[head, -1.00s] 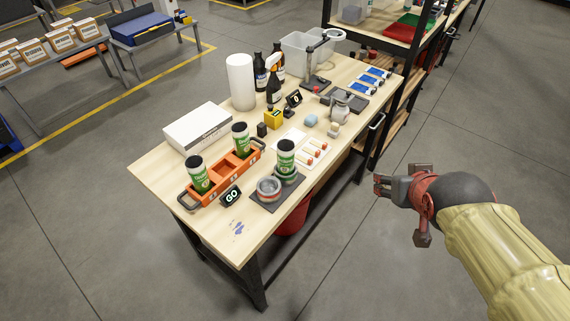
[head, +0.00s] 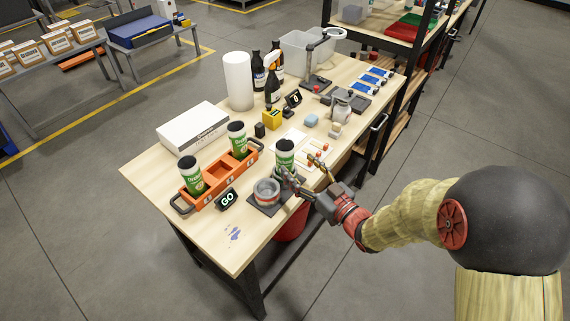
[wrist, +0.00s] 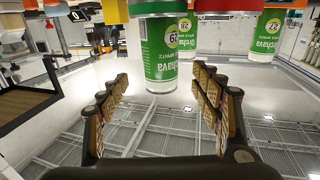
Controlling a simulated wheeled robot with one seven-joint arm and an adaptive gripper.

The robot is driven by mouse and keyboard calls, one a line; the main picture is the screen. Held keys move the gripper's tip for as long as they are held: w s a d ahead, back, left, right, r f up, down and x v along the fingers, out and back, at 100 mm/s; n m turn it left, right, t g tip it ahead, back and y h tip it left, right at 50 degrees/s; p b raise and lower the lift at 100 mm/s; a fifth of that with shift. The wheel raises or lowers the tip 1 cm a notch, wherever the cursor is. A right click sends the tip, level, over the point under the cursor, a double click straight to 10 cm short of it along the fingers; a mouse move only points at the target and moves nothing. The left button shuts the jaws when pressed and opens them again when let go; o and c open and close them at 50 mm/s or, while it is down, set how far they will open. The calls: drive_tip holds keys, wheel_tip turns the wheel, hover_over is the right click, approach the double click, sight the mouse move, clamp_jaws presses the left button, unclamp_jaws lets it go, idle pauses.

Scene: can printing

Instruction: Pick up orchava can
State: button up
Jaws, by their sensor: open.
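My gripper (head: 303,173) is open and empty at the can's front right side. In the wrist view, gaps show between the can and both fingers (wrist: 160,85). I cannot tell how deep the can sits between them. Two similar cans, the left one (head: 191,176) and the right one (head: 237,140), stand in an orange carrier (head: 218,175).
A grey ring-shaped fixture (head: 266,190) and a GO sign (head: 227,199) stand left of the near can. Small red-tipped pieces lie on a white sheet just right of it. A white box (head: 193,128) and a paper roll (head: 238,80) stand farther back.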

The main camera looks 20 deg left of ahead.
sight(291, 159)
drive_tip(key=b+x, duration=0.2)
drive_tip(key=x, duration=0.5)
drive_tip(key=shift+a, duration=0.25)
drive_tip(key=shift+c, duration=0.3)
drive_tip(key=c, duration=0.8)
drive_tip(key=shift+c, duration=0.3)
